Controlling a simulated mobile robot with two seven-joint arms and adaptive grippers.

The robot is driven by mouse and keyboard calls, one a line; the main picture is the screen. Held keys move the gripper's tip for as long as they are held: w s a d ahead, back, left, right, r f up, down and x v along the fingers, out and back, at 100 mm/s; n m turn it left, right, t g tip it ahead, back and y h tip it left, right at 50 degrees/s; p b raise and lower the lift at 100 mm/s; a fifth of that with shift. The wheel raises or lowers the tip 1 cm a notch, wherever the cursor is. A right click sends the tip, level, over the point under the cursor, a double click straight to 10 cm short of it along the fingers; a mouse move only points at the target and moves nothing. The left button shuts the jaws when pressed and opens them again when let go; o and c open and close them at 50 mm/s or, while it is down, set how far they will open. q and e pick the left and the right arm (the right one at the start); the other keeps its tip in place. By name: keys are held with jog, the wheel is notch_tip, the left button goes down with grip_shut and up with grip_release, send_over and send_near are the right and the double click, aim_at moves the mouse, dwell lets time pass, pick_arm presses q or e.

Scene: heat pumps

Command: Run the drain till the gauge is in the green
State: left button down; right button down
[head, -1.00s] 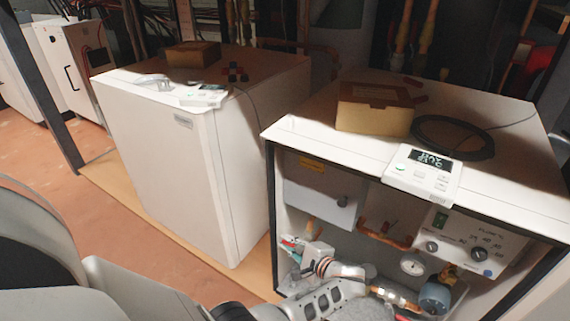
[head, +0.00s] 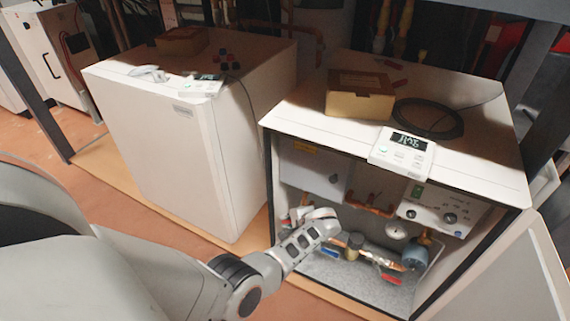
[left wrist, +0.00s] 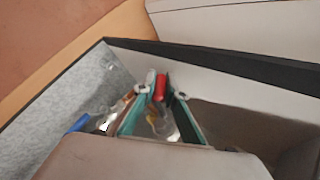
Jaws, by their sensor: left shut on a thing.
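The open heat pump unit (head: 352,260) stands at the right in the head view. A small round white gauge (head: 397,231) sits inside; its needle and green zone are too small to read. My left gripper (left wrist: 160,91) is inside the open front, at the compartment's left side. In the left wrist view its fingers are closed around a red handle (left wrist: 160,87), probably the drain valve's. In the head view, my left wrist hides most of this grip. My right gripper is out of view.
A blue handle (head: 329,252) and another red handle (head: 390,278) lie on pipework near the floor. A control box (head: 441,209) is at the right. A display (head: 402,149), cardboard box (head: 360,96) and black cable coil (head: 428,117) rest on top. A closed unit (head: 170,140) stands left.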

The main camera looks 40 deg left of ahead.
aim_at(290, 222)
pick_arm(q)
jog(key=shift+d, duration=0.1)
jog(key=c, duration=2.1)
grip_release()
jog(key=shift+v, duration=3.75)
